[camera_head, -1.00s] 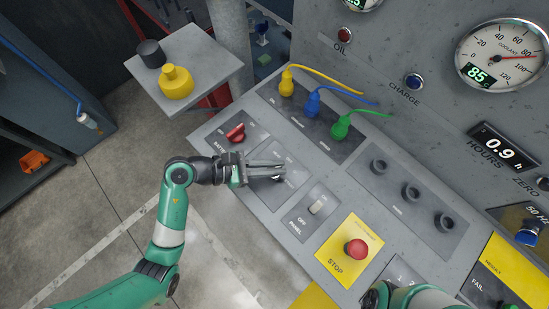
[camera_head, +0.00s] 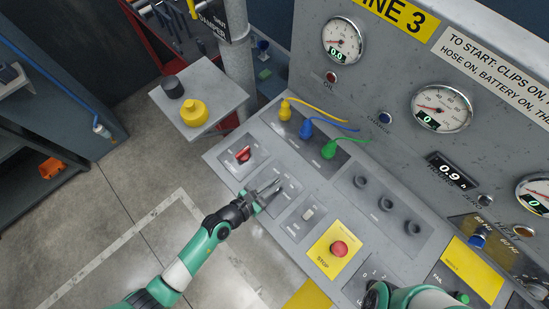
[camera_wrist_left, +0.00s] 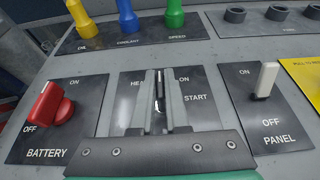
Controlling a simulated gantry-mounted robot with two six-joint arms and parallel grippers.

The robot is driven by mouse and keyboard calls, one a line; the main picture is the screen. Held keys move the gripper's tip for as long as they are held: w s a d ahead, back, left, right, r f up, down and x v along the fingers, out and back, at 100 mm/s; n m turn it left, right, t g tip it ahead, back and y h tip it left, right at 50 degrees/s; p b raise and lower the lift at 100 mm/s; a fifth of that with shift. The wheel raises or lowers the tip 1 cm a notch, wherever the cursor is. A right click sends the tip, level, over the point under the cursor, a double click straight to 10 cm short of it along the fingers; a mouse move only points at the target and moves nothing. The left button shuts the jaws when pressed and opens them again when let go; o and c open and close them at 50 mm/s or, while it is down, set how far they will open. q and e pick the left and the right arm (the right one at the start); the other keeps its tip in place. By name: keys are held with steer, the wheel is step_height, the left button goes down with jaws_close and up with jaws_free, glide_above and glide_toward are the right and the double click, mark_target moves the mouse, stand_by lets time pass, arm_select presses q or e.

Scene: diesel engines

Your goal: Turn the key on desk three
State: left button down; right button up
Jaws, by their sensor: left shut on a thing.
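The key (camera_wrist_left: 158,98) shows as a thin dark piece between my left fingers on the plate marked HEAT and START. My left gripper (camera_head: 270,190) is shut on it, and in the left wrist view the two grey fingers (camera_wrist_left: 158,88) stand either side of it. The fingers hide most of the key and its lock, so I cannot tell its exact angle. The desk (camera_head: 227,160) stands below a panel with a yellow sign (camera_head: 395,14) ending in "NE 3". Of my right arm only a green link shows at the lower right; its gripper is out of view.
The red battery switch (camera_wrist_left: 50,104) is left of the key plate and the white panel switch (camera_wrist_left: 266,80) right of it. Yellow, blue and green plugs (camera_head: 329,149) stand behind. A red stop button (camera_head: 339,249) is near the front. The coolant gauge (camera_head: 441,108) reads 0.

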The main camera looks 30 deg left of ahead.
stand_by(0.3)
arm_select(q)
steer(key=c, duration=0.9)
jaws_free()
steer(key=p+v, duration=0.1)
steer(key=v, duration=0.9)
steer(key=shift+s+a, duration=0.1)
steer(key=shift+s, duration=0.2)
steer(key=shift+s+r, duration=0.25)
steer(key=shift+s, duration=0.2)
